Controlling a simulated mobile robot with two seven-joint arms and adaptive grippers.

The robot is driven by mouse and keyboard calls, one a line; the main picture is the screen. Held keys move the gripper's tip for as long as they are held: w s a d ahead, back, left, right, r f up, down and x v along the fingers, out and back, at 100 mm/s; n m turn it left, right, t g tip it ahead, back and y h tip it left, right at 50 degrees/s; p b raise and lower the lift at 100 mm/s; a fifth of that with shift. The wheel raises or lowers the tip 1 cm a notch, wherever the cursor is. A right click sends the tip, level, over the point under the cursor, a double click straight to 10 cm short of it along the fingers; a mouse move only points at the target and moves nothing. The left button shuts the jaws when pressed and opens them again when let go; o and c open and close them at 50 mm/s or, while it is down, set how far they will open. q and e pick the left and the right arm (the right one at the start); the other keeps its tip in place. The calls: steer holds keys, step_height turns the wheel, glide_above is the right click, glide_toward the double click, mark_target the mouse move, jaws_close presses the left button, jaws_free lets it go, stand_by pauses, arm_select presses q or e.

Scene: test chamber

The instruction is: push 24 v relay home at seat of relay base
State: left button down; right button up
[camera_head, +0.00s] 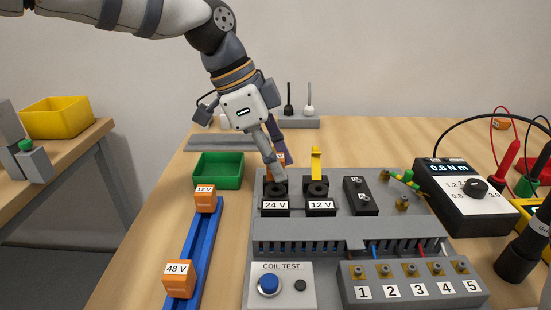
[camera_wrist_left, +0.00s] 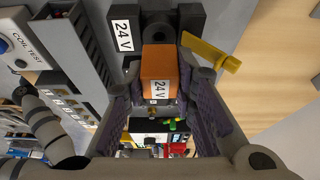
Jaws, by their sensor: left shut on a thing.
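My left gripper (camera_head: 276,158) reaches down over the 24 V relay base (camera_head: 275,187). It is shut on the orange 24 V relay (camera_wrist_left: 158,70), which shows between the two dark finger pads in the wrist view. In the head view only a bit of orange shows behind the finger. The relay is at the black 24 V base (camera_wrist_left: 183,18), in front of its round socket; I cannot tell how deep it sits. A yellow lever (camera_wrist_left: 208,52) sticks out beside the relay. My right gripper is not in view.
The 12 V base (camera_head: 316,187) with a raised yellow lever stands right beside. Orange 12 V (camera_head: 205,198) and 48 V (camera_head: 178,279) relays sit on a blue rail (camera_head: 196,245). A green bin (camera_head: 218,170), a coil test box (camera_head: 281,288) and a torque meter (camera_head: 467,197) stand around.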

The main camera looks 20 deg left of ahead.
arm_select(q)
steer(key=shift+f, duration=1.2)
steer(key=c, duration=1.2)
jaws_free()
steer(key=shift+c, duration=0.2)
steer(key=v, duration=1.2)
steer(key=shift+f, duration=0.1)
